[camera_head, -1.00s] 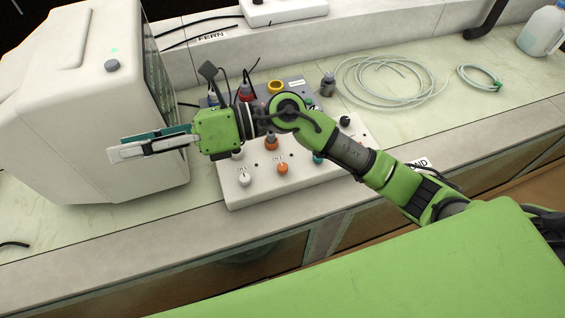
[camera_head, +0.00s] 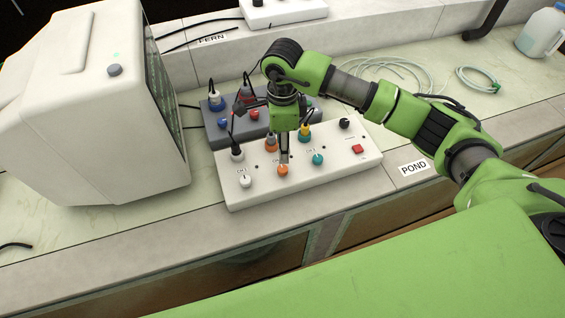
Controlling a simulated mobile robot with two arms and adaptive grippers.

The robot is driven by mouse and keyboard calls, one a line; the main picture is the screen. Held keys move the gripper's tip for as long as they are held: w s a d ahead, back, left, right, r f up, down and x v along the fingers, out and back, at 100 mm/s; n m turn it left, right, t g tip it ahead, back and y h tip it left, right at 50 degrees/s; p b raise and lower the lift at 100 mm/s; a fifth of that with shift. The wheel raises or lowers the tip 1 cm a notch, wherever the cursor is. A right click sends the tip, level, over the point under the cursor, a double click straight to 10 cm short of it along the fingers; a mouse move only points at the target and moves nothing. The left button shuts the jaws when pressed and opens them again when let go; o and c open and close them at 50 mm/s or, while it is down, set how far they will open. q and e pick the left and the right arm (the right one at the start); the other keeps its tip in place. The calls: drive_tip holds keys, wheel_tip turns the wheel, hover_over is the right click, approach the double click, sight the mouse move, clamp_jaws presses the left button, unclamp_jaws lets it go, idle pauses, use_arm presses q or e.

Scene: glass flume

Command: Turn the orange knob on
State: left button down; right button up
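The orange knob (camera_head: 282,170) sits on the front of a white control box (camera_head: 225,190), between a white knob (camera_head: 245,181) and a teal knob (camera_head: 318,159). My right gripper (camera_head: 284,158) points straight down over the box, its fingertips just above or at the back of the orange knob. I cannot tell whether they touch it. The fingers show edge-on as one narrow strip, so their opening is hidden. My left gripper is not in view.
Plugs stand behind the knobs, including a black one (camera_head: 237,154) and a yellow one (camera_head: 304,133). A red switch (camera_head: 357,148) and black knob (camera_head: 344,123) are at the right. A grey box (camera_head: 215,130) stands behind, a white monitor (camera_head: 85,120) at left.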

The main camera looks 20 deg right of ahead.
sight(282, 168)
wheel_tip(282, 168, down, 10)
drive_tip(key=shift+r+p, duration=0.2)
drive_tip(key=shift+p, duration=0.85)
clamp_jaws()
